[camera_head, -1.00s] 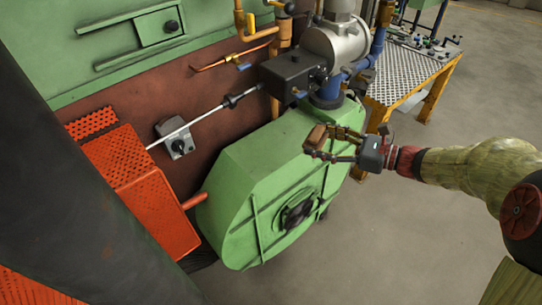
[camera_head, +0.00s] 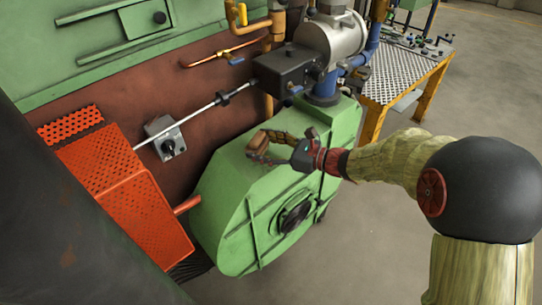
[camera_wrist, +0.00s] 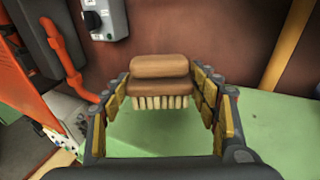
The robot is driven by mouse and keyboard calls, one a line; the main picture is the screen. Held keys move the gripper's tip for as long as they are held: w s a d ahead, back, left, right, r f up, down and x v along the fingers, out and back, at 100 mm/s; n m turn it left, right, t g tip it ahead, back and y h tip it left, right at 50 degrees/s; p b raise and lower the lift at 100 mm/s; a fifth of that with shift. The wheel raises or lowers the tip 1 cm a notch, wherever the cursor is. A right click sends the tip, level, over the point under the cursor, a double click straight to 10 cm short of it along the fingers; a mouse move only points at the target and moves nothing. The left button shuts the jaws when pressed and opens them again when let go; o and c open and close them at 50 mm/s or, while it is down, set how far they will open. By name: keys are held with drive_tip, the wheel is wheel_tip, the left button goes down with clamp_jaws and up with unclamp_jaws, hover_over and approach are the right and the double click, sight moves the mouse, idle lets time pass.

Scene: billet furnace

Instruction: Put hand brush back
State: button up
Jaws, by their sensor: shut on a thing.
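The hand brush (camera_wrist: 160,82) has a brown wooden body and pale bristles pointing down in the wrist view. My gripper (camera_wrist: 162,95) is shut on it, with a padded finger on each side. In the head view the brush (camera_head: 257,143) is at the tip of my gripper (camera_head: 268,147), over the top of the green blower housing (camera_head: 245,190). In the wrist view the bristles are close above the green surface. I cannot tell whether they touch it.
An orange perforated guard (camera_head: 120,185) stands at the left, with a grey switch box (camera_head: 167,138) on the brown wall behind. A dark actuator box (camera_head: 287,70) and pipes rise behind the housing. A metal-topped table (camera_head: 400,70) stands at the back right.

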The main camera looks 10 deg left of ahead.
drive_tip(key=shift+a+f+b, duration=0.15)
drive_tip(key=shift+f+b, duration=0.25)
drive_tip(key=shift+f, duration=0.55)
drive_tip(key=shift+a+f+b, duration=0.1)
drive_tip(key=shift+f+b, duration=0.25)
drive_tip(key=shift+f, duration=0.55)
drive_tip(key=shift+f, duration=0.15)
drive_tip(key=o, duration=1)
